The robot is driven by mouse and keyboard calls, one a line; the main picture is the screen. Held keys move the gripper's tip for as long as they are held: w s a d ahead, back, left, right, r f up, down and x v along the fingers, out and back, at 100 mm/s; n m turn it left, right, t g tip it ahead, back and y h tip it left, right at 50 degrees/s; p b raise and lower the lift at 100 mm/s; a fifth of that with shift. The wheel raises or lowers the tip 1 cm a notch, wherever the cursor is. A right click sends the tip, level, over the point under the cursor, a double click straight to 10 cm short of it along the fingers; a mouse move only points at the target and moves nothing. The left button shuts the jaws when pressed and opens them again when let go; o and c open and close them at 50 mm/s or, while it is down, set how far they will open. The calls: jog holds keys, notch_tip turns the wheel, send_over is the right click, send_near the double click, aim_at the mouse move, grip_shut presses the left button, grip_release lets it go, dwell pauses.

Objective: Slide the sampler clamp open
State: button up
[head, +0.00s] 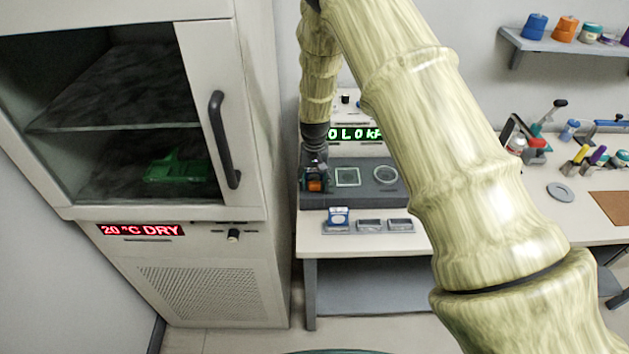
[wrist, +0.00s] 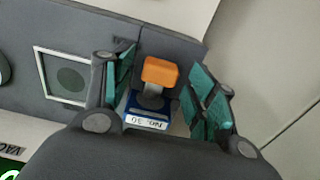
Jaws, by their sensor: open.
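The sampler clamp appears to be the small blue block (wrist: 148,113) with an orange knob (wrist: 160,71) in the wrist view; its white label reads upside down. In the head view its orange part (head: 315,186) shows at the left end of a dark grey unit, mostly covered by my gripper. My gripper (wrist: 165,90) is open, with teal-padded fingers on either side of the knob and a visible gap on both sides. In the head view my gripper (head: 314,178) points down over the clamp. Whether the clamp is open or shut I cannot tell.
The dark grey unit (head: 384,200) has a square and a round window. A tall cabinet (head: 250,110) stands close on the left.

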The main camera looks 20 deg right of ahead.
jog(key=shift+f, duration=0.7)
grip_shut()
jog(key=shift+s+a+f, duration=0.1)
jog(key=shift+s+a, duration=0.05)
jog(key=shift+s, duration=0.35)
jog(key=shift+s+a, duration=0.15)
jog(key=shift+s, duration=0.3)
grip_release()
jog(key=shift+s, duration=0.1)
jog(key=shift+r, duration=0.65)
notch_tip(320, 180, up, 11)
